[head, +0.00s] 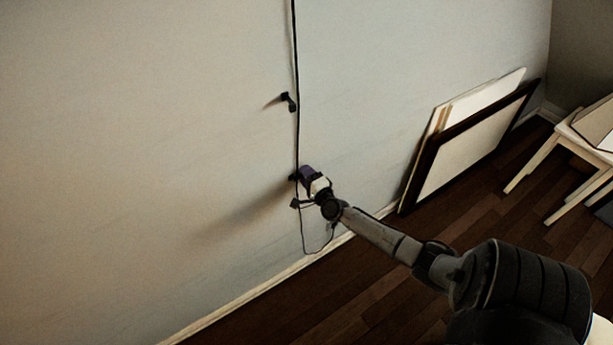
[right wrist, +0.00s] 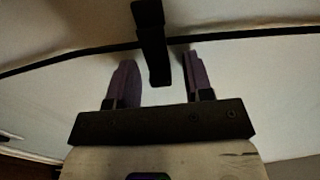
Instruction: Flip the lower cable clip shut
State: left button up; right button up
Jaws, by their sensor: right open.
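The black cable (head: 297,60) runs down the pale wall. The lower cable clip (head: 293,178) is a small dark piece on it, partly hidden by my right gripper (head: 303,174). In the right wrist view, a black clip part (right wrist: 151,42) sticks out from the cable line (right wrist: 75,56) into the gap between the purple fingers of my right gripper (right wrist: 160,73). The fingers are open, with a visible gap on each side of the part. I cannot tell whether its tip touches anything. My left gripper is not in view.
The upper clip (head: 289,102) sits higher on the cable. A small dark piece (head: 295,203) and a loose cable loop (head: 318,252) are below my right gripper. Framed panels (head: 465,145) lean on the wall at right, near a pale stool (head: 560,160). The wall at left is clear.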

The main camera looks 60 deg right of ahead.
jog(key=p+v, duration=0.1)
jog(key=v, duration=1.2)
jog(key=shift+s, duration=0.35)
jog(key=shift+a, duration=0.15)
